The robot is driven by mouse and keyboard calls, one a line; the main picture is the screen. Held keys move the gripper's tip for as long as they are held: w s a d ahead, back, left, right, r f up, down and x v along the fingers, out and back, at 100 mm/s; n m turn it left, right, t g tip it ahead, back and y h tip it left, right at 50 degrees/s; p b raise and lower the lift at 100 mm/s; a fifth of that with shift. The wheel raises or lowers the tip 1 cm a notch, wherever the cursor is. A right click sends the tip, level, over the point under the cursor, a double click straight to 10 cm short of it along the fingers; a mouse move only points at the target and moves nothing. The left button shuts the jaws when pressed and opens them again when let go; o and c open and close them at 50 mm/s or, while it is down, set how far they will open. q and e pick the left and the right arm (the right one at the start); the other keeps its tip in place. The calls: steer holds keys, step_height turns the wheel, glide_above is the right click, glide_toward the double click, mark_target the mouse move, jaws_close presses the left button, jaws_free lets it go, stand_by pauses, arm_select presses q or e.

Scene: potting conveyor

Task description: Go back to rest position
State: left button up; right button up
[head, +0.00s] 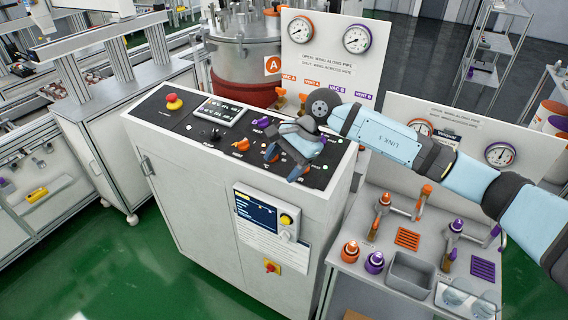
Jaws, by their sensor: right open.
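My right arm comes in from the right edge, and its light blue links cross in front of the gauge boards. My right gripper (281,166) is open over the black control panel (178,127) on top of the white cabinet (190,190). Its jaws point down and left, close to the panel's right part. I see nothing between them. A purple knob (261,123) and an orange knob (241,145) are beside it. The gripper covers part of the panel, and I cannot tell whether it touches anything there. My left gripper is not in view.
A red emergency button (174,101) is at the panel's back left. A steel vessel (243,50) and a gauge board (327,60) stand behind. At right, a bench holds orange and purple fittings and a grey bin (409,274). Green floor (130,270) is free at front left.

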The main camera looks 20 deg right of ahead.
steer(key=s+a+f+m+t+y, duration=0.25)
steer(key=s+a+m+y, duration=0.35)
steer(key=m, duration=0.4)
steer(key=s+a+f+m+t+y, duration=0.1)
steer(key=s+a+m+t+y, duration=0.25)
steer(key=a+m+y, duration=0.5)
steer(key=s+d+f+m+t+h, duration=0.3)
steer(key=d+f+m+t+h, duration=0.25)
steer(key=m, duration=0.75)
steer(key=s+d+f+m+t+h, duration=0.2)
steer(key=d+f+m+t+h, duration=0.35)
steer(key=m, duration=0.75)
steer(key=s+d+f+m+g+h, duration=0.4)
steer(key=s+f+m+g+h, duration=0.2)
steer(key=s+f+m, duration=0.6)
steer(key=shift+s+f+m+g+h, duration=0.3)
steer(key=shift+s+f+m+h, duration=0.05)
steer(key=shift+s+f, duration=0.55)
